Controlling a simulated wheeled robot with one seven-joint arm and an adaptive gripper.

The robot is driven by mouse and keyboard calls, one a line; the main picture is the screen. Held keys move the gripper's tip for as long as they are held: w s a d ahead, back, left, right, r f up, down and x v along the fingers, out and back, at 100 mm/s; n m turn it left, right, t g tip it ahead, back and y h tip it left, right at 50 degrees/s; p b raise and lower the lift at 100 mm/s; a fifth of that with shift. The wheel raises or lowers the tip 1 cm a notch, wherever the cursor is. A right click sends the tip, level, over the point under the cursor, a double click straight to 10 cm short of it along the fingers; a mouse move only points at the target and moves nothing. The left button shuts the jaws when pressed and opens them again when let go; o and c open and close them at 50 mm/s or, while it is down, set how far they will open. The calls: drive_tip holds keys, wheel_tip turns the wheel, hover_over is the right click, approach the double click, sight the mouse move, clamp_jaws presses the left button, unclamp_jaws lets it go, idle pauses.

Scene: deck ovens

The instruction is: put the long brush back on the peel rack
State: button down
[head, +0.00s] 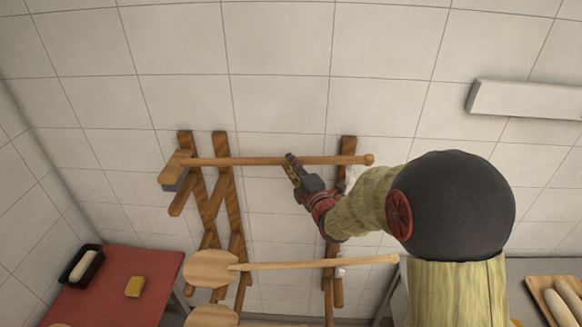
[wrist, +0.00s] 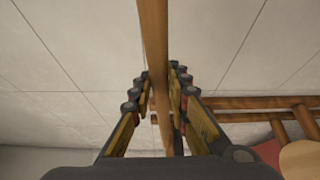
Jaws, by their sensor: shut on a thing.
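The long brush (head: 270,161) lies level across the upper part of the wooden peel rack (head: 222,185) in the head view. Its block-shaped head (head: 175,168) is at the left and its knobbed handle end is at the right. My gripper (head: 291,162) is shut on the handle, right of its middle. In the wrist view the handle (wrist: 154,45) runs between the two fingers (wrist: 160,90). I cannot tell whether the brush touches the rack's arms or hangs just clear of them.
A round-bladed peel (head: 210,268) lies on the rack below the brush, with another under it. A red table (head: 110,295) at lower left holds a black loaf tin (head: 80,265) and a yellow sponge (head: 135,287). A tray of loaves (head: 540,290) is at lower right.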

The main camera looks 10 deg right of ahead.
drive_tip(key=shift+f+b, duration=1.85)
drive_tip(key=shift+b, duration=1)
drive_tip(key=c, duration=1.9)
unclamp_jaws()
drive_tip(key=shift+o, duration=1.3)
drive_tip(key=shift+f, duration=0.15)
drive_tip(key=shift+s, duration=0.1)
drive_tip(key=s+d, duration=0.1)
drive_tip(key=s, duration=1)
drive_tip(key=shift+s+d, duration=0.4)
